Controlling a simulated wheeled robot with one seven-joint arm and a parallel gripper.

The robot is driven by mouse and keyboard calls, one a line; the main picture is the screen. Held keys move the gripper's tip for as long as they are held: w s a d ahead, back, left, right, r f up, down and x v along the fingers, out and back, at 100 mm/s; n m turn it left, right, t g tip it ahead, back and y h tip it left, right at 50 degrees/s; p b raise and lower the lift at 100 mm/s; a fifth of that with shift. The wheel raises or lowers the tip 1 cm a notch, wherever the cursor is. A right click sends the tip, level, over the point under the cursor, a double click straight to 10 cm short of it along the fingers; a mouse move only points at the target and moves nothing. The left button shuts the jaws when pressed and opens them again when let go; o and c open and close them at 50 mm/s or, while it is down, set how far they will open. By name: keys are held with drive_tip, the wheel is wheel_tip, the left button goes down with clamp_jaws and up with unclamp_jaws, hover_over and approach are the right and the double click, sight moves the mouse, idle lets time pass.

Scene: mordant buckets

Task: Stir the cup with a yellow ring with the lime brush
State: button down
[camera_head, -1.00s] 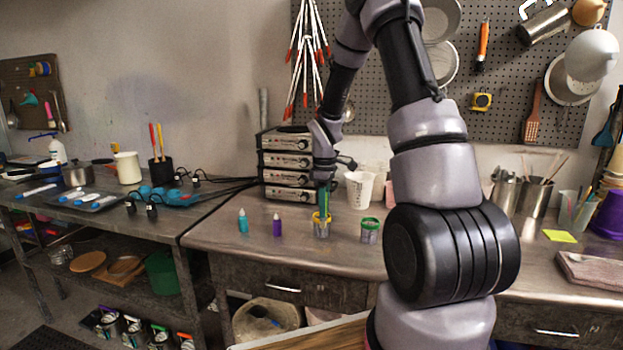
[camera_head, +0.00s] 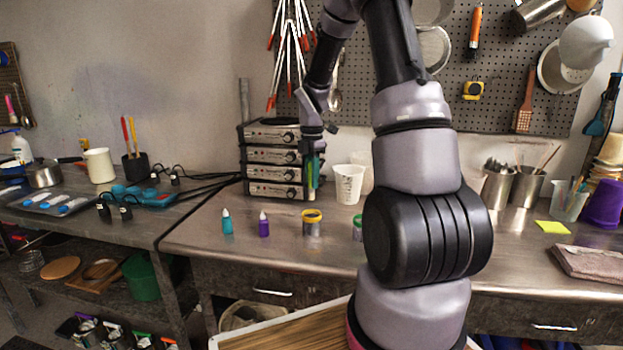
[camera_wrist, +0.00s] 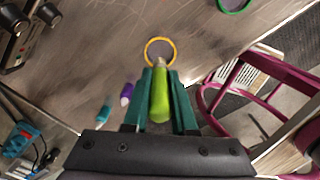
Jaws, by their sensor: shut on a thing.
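The cup with a yellow ring (camera_head: 312,224) stands upright on the steel bench; its ring shows beyond the brush tip in the wrist view (camera_wrist: 147,62). My gripper (camera_head: 313,178) is shut on the lime brush (camera_wrist: 160,100), held between the green fingers. In the head view the gripper and brush hang above the cup, with a clear gap over its rim. The brush's lower end is small and partly hidden by the fingers there.
A cup with a green ring (camera_head: 357,229) stands just right, partly hidden by my arm. Teal (camera_head: 227,223) and purple (camera_head: 264,225) bottles stand left. A white cup (camera_head: 348,185) and stacked grey units (camera_head: 273,160) stand behind.

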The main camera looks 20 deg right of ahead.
sight(312, 211)
drive_tip(key=shift+f, duration=5.55)
